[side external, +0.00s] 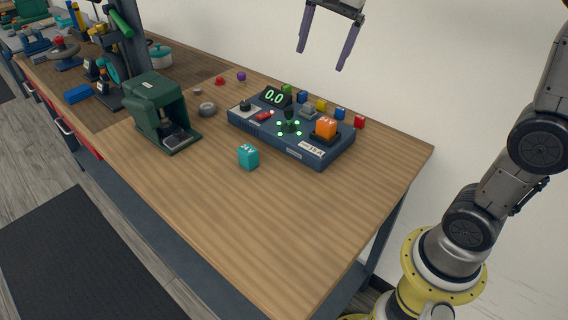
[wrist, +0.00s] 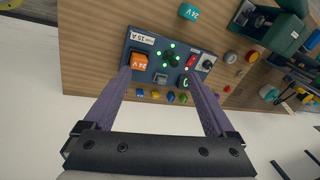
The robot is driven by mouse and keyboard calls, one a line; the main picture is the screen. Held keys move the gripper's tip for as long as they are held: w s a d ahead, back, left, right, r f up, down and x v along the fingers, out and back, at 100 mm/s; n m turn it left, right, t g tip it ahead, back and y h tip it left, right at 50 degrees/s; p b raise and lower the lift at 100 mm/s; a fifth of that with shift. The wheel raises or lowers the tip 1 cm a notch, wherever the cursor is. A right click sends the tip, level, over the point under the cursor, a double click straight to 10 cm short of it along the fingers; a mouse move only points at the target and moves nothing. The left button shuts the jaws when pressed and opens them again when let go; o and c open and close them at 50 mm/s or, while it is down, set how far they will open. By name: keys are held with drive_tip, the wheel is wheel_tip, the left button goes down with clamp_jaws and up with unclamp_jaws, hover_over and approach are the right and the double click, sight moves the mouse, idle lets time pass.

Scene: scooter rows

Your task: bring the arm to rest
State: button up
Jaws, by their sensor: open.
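My gripper (side external: 328,50) is open and empty, raised in the air above the back of the bench, in front of the wall. Its two purple fingers also show wide apart in the wrist view (wrist: 158,92). Below it, a blue control box (side external: 300,143) stands on the wooden bench (side external: 275,210). The box has a ring of lit green lights, a red switch and a display reading 0.0.
A teal 24 V block (side external: 248,156) stands on the bench before the box. A green machine (side external: 163,112) stands to its left, with a grey knob (side external: 207,109) between. Several small coloured blocks line the box's back edge. Tools crowd the far left. The bench's front right is clear.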

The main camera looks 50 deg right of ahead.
drive_tip(key=s+a+f+n+t, duration=0.25)
drive_tip(key=s+n, duration=0.35)
drive_tip(key=s, duration=0.8)
drive_tip(key=s+f+n, duration=0.5)
drive_tip(key=f+n, duration=0.3)
drive_tip(key=n, duration=0.1)
drive_tip(key=shift+s+a+f, duration=0.25)
